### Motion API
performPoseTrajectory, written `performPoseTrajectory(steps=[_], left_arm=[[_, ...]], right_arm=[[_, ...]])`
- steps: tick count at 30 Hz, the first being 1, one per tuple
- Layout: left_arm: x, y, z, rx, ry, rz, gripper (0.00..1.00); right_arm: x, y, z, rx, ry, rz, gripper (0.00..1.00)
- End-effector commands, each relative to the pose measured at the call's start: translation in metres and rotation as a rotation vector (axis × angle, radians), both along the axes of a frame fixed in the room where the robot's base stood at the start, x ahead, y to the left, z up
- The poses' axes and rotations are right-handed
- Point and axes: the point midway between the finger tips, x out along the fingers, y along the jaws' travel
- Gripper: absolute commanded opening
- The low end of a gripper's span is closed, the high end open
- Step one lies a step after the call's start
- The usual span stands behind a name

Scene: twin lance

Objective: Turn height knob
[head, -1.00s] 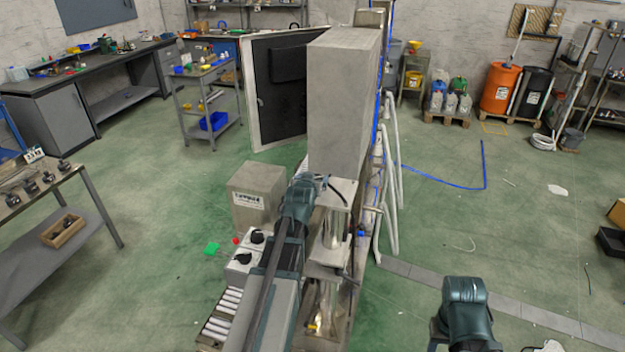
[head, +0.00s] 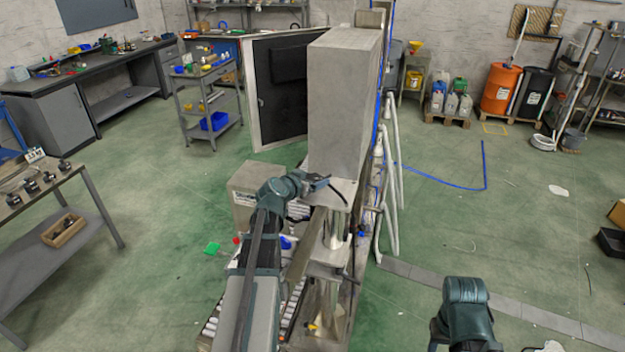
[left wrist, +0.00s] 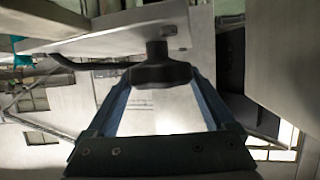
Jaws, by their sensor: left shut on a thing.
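In the left wrist view, a dark lobed knob (left wrist: 160,68) hangs on a short stem beneath a pale metal plate (left wrist: 110,38). My left gripper (left wrist: 159,80) has its two blue-grey fingers on either side of the knob and is shut on it. In the head view, my left gripper (head: 318,184) is at the metal column just below the tall grey box (head: 340,105). The knob cannot be made out there. My right arm shows at the lower right of the head view, but its gripper is not visible.
A metal frame with a conveyor of rollers (head: 212,325) stands below my left arm. An open cabinet door (head: 278,88) is behind. A bench (head: 70,225) with small parts is at the left. Green floor (head: 440,220) is free at the right.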

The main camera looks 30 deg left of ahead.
Motion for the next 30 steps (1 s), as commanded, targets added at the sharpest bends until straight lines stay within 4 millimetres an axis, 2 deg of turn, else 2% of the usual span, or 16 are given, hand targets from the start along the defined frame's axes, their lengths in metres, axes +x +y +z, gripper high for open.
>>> performPoseTrajectory(steps=[16,17,18,26,30], left_arm=[[-0.002,-0.001,-0.002,0.003,0.007,-0.020,0.32],[-0.002,-0.001,-0.002,0.003,0.007,-0.020,0.93],[-0.002,-0.001,-0.002,0.003,0.007,-0.020,1.00],[-0.002,-0.001,0.000,0.002,0.004,-0.017,1.00],[-0.016,-0.001,0.007,0.001,0.003,-0.016,1.00]], right_arm=[[0.000,0.000,-0.001,0.000,0.000,0.000,0.50],[0.000,0.000,-0.001,0.000,0.000,0.000,0.50],[0.000,0.000,-0.001,0.000,0.000,0.000,0.50],[0.000,0.000,0.000,0.000,0.000,0.000,0.50],[0.000,0.000,0.007,0.000,0.000,-0.001,0.50]])
